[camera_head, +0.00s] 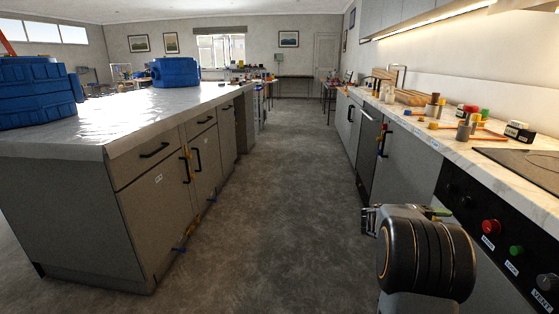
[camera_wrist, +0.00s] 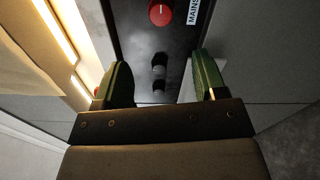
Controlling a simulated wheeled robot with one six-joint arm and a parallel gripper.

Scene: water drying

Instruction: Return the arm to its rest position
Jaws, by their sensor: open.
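My arm (camera_head: 425,255) shows at the lower right of the head view, as a thick dark rounded link in front of the right-hand counter. Most of my gripper is hidden behind this link there. In the wrist view my gripper (camera_wrist: 163,75) has its two green fingers wide apart, with nothing held between them. Beyond the fingers is a dark control panel (camera_wrist: 140,40) with a red knob (camera_wrist: 160,13) beside a MAINS label and small dark knobs (camera_wrist: 158,72). The fingers look apart from the panel.
The right counter (camera_head: 412,112) carries a black hob (camera_head: 530,163), cups and small items. The cooker front (camera_head: 485,230) with red and green knobs is close to my arm. A left island (camera_head: 150,110) bears blue bulky objects (camera_head: 175,72). The floor aisle (camera_head: 270,190) is clear.

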